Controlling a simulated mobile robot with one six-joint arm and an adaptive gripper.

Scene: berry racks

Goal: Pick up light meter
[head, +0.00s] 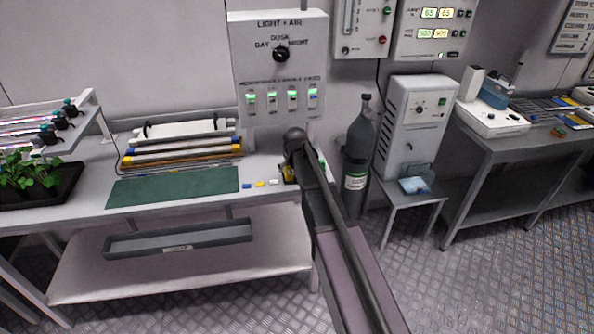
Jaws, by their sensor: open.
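My arm reaches from the lower right to the right end of the left bench. My gripper (290,173) is at its far end, low over the bench top, small and mostly hidden by my own arm. A small yellow and black thing (288,174) shows right at the gripper. It may be the light meter, but it is too small and covered to be sure. I cannot tell whether the gripper touches it. I see nothing held.
The left bench has a green mat (175,187), several tubes (180,150) and small coloured pieces (260,184). A plant tray (40,190) stands at left. A gas cylinder (357,150) and a white cabinet (415,125) stand close right of my arm. A control box (279,60) hangs above.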

